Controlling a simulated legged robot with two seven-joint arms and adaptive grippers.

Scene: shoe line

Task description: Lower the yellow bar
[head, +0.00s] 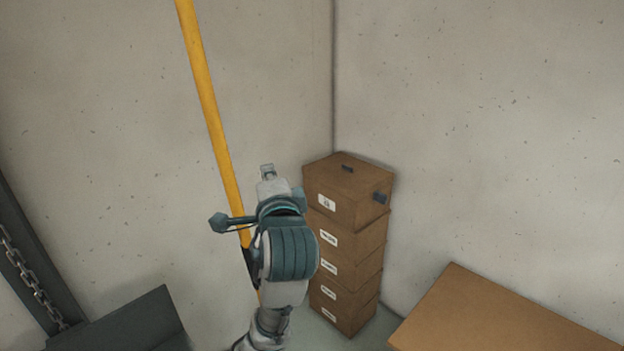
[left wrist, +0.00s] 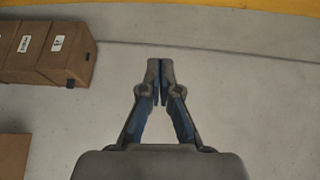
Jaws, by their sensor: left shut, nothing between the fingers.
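The yellow bar (head: 213,115) stands steeply tilted in the head view, its top leaning left and running out of the upper edge. Its lower part passes behind my left arm. My left gripper (head: 267,171) is raised just to the right of the bar and apart from it at the tips. In the left wrist view its fingers (left wrist: 159,68) are shut together with nothing between them. A yellow band (left wrist: 215,8) along the top edge there is probably the bar. My right gripper is in neither view.
Stacked brown boxes (head: 347,240) stand in the wall corner, just right of my left arm. A flat brown surface (head: 500,315) is at lower right. A dark post with a chain (head: 30,278) and a dark block (head: 125,318) are at lower left. Bare walls are behind.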

